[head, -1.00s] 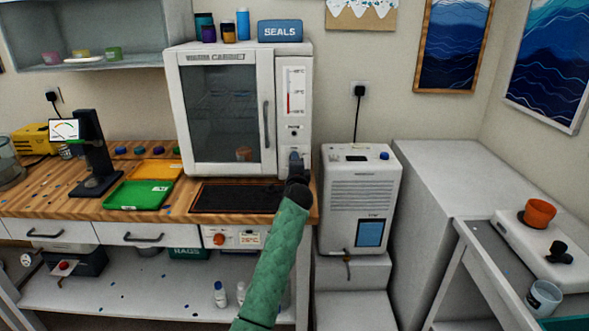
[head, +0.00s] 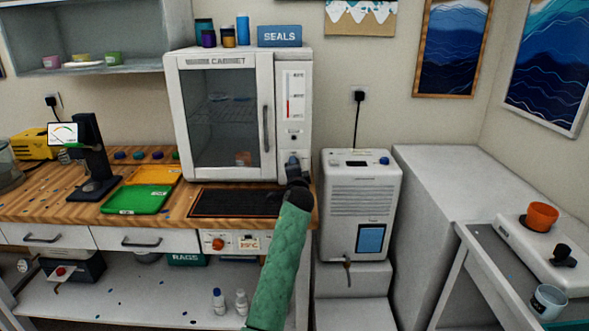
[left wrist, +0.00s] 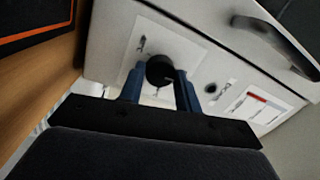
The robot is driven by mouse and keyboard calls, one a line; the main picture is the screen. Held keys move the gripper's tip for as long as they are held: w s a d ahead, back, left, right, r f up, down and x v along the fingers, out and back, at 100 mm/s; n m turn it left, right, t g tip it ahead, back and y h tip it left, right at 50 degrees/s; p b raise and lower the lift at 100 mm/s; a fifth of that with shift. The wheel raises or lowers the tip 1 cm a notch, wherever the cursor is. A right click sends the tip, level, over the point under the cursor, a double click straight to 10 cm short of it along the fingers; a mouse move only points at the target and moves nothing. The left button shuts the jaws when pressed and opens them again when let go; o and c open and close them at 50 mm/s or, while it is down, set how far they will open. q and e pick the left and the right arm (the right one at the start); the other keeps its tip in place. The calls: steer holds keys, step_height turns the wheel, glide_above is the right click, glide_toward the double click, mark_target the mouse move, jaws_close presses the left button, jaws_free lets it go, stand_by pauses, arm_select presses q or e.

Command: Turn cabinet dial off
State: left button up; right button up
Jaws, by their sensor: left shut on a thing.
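The warm cabinet (head: 186,110) stands on the wooden bench, its glass door shut. Its dial (left wrist: 160,68) is a round black knob on a pale plate in the left wrist view. My left gripper (left wrist: 158,84) is shut on the dial, with one blue finger on each side of it. In the head view my left gripper (head: 293,167) is at the lower part of the cabinet's right-hand panel and hides the dial. The dial's setting cannot be read. My right gripper is not in view.
A vertical red scale (head: 290,97) is above the dial. The door handle (head: 266,128) is left of the panel. A dark mat (head: 235,203) lies in front of the cabinet, and a white machine (head: 360,195) stands to the right. Green (head: 137,200) and yellow trays are at left.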

arm_select(q)
steer(key=o, duration=1)
steer(key=s, duration=0.4)
steer(key=s+b, duration=0.1)
steer(key=s, duration=0.2)
steer(key=shift+d+f, duration=0.2)
steer(key=shift+f, duration=0.1)
steer(key=shift+s, duration=0.4)
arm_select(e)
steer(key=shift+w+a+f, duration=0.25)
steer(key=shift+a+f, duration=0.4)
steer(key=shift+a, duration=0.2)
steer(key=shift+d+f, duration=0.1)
arm_select(q)
steer(key=shift+n, duration=0.3)
